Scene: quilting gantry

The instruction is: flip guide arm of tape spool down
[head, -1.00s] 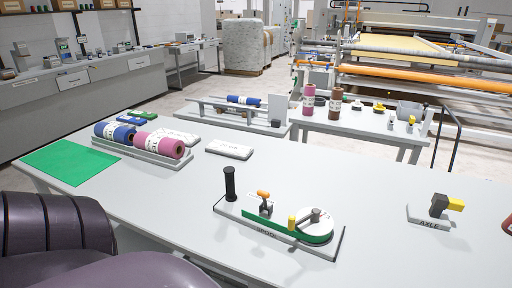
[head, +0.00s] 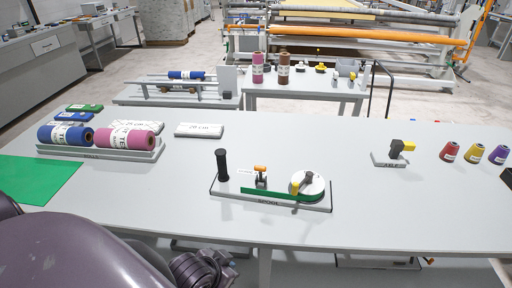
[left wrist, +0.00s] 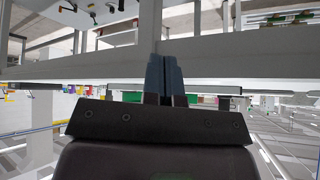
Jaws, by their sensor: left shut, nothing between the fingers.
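The tape spool unit is a grey base labelled SPOOL (head: 272,202) on the table. It carries a white disc (head: 314,187) with a green tape band, and a grey arm piece with a small yellowish part lies over the disc. An orange-topped upright piece (head: 260,170) stands left of the disc; which piece is the guide arm I cannot tell for sure. A black post (head: 222,164) stands at the base's left end. My left gripper (head: 212,270) is low at the table's front edge, apart from the spool. Its fingers (left wrist: 165,80) are shut and empty. My right gripper is out of view.
A grey tray (head: 100,153) with blue and pink rolls stands left, beside a green mat (head: 35,178). The AXLE stand (head: 390,160) and several coloured cones (head: 475,153) are at right. The table's front edge (left wrist: 100,68) spans the wrist view. Table around the spool is clear.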

